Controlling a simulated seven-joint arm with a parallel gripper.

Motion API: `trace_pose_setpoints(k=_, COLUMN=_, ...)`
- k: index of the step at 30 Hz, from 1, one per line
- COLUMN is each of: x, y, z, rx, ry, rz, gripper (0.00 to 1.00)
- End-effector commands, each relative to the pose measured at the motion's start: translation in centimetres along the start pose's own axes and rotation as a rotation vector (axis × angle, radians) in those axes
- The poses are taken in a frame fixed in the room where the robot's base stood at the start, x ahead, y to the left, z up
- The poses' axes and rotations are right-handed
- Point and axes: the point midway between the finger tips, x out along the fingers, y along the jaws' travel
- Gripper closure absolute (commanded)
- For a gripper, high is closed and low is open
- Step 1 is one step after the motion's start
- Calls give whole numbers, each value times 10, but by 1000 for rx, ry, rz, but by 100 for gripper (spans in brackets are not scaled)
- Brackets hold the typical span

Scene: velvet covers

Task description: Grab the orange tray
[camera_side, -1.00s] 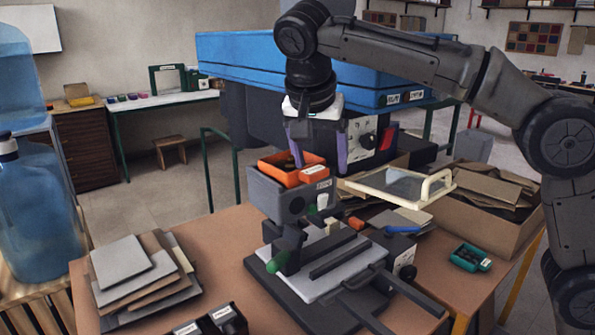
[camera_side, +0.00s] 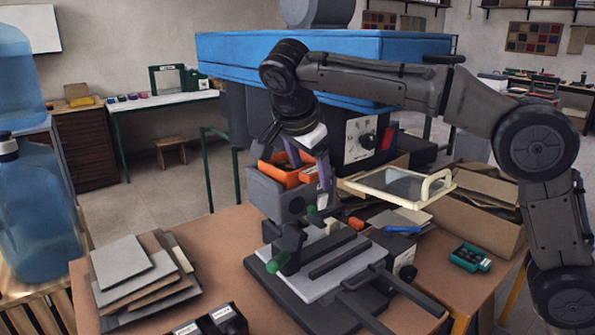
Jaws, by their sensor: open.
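The orange tray (camera_side: 276,175) sits on top of the grey head of the machine (camera_side: 275,198) in the middle. Some dark content shows inside it, and a pale label is on its right part. My gripper (camera_side: 311,174) is tilted over the right part of the tray with its purple fingers apart. One finger reaches over the inside of the tray, and the other is at its right end. The fingers and gripper body hide part of the tray. I cannot tell whether either finger touches it.
A large blue-topped machine (camera_side: 350,50) stands right behind. A cream-framed clear guard (camera_side: 395,186) juts out to the right. Cardboard boxes (camera_side: 470,225) and a small teal bin (camera_side: 470,257) are at the right. Stacked sheets (camera_side: 130,265) lie at the left of the table.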

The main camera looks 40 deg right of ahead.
Motion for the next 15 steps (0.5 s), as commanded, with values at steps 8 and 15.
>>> trace_pose_setpoints(k=8, x=12, y=0, z=0, rx=1, ry=-1, rz=0, gripper=20)
trace_pose_setpoints(k=15, x=12, y=0, z=0, rx=0, ry=-1, rz=0, gripper=44)
